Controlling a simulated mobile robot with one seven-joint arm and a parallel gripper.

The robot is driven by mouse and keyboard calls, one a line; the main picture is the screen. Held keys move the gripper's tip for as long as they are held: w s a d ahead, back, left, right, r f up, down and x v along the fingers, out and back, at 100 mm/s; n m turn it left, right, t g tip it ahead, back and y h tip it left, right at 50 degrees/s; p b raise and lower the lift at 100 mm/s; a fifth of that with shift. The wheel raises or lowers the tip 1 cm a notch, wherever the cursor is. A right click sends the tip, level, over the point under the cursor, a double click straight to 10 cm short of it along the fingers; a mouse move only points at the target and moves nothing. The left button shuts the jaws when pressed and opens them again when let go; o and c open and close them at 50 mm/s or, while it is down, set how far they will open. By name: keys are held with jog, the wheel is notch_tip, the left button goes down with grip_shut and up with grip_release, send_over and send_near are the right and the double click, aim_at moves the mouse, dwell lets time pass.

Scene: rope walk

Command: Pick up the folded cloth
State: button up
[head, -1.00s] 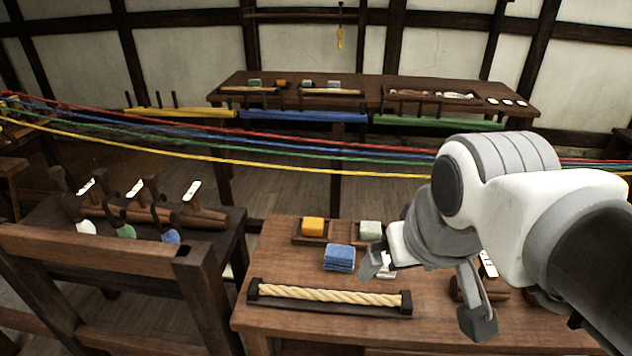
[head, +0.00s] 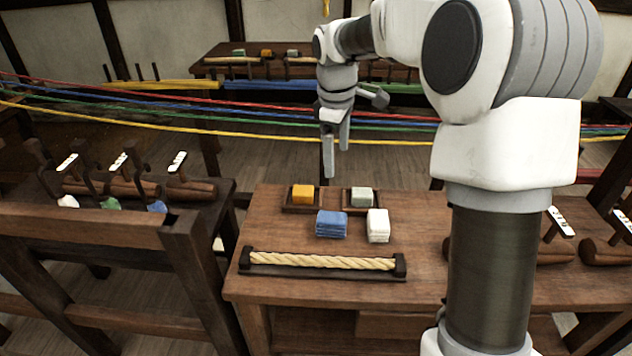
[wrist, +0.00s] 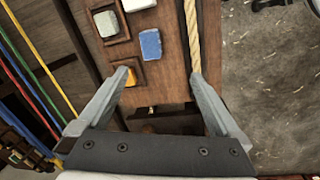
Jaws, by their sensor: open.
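A blue folded cloth (head: 331,224) lies on the wooden table, just behind a rope on a dark stand. It shows layered edges, and it also appears in the wrist view (wrist: 151,44). A white folded stack (head: 378,226), also cloth-like, lies right beside it, partly cut off at the top of the wrist view (wrist: 137,4). My gripper (head: 336,160) is open and empty, pointing down above the table's far side, apart from both stacks. In the wrist view, my open fingers (wrist: 160,76) have the blue cloth ahead of them, not between them.
Behind the stacks are small trays with an orange block (head: 303,194) and a grey-green block (head: 362,196). The rope (head: 320,261) lies in front. Coloured strands (head: 240,118) stretch across behind my gripper.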

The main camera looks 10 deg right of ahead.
aim_at(332, 216)
jog(key=w+f+n, duration=0.1)
jog(key=w+f, duration=0.1)
jog(key=f, duration=0.5)
jog(key=w+f+n+b, duration=0.1)
jog(key=w+f, duration=0.1)
jog(key=f, duration=0.4)
jog(key=w+f+g+b, duration=0.1)
jog(key=w+f, duration=0.1)
jog(key=f, duration=0.5)
jog(key=shift+w+d+f+n+y, duration=0.25)
jog(key=shift+f+n+y, duration=0.1)
jog(key=shift+n+y, duration=0.05)
jog(key=shift+d+f+b, duration=0.2)
jog(key=shift+f+b, duration=0.35)
jog(key=shift+f, duration=2.2)
jog(key=shift+r, duration=0.1)
jog(key=c, duration=1.4)
